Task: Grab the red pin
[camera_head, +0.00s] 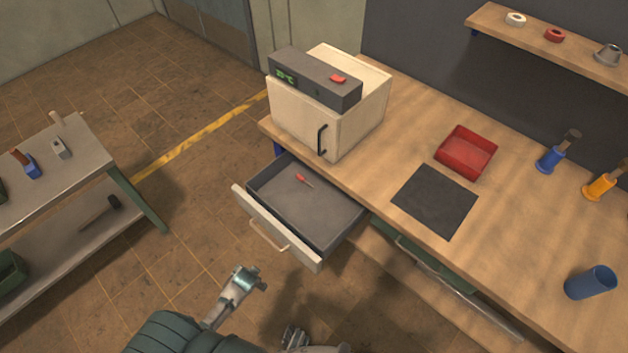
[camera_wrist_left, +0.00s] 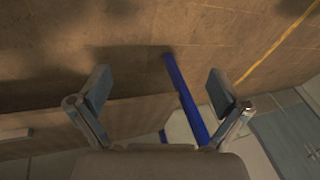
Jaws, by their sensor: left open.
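The red pin (camera_head: 302,179), small with a red head and a thin shaft, lies on the dark floor of the open drawer (camera_head: 285,243) below the bench top. My left gripper (camera_head: 250,277) is in front of the drawer, apart from it and from the pin. In the left wrist view my left gripper (camera_wrist_left: 162,88) has its two fingers spread with nothing held between them. The pin does not show in that view. Part of what seems to be my right gripper (camera_head: 294,338) shows at the bottom edge; its fingers cannot be made out.
A cream box with a black handle (camera_head: 324,138) stands on the bench above the drawer. A red tray (camera_head: 467,152) and black mat (camera_head: 434,201) lie to its right. A side table (camera_head: 75,160) with tools stands at left. The floor between is clear.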

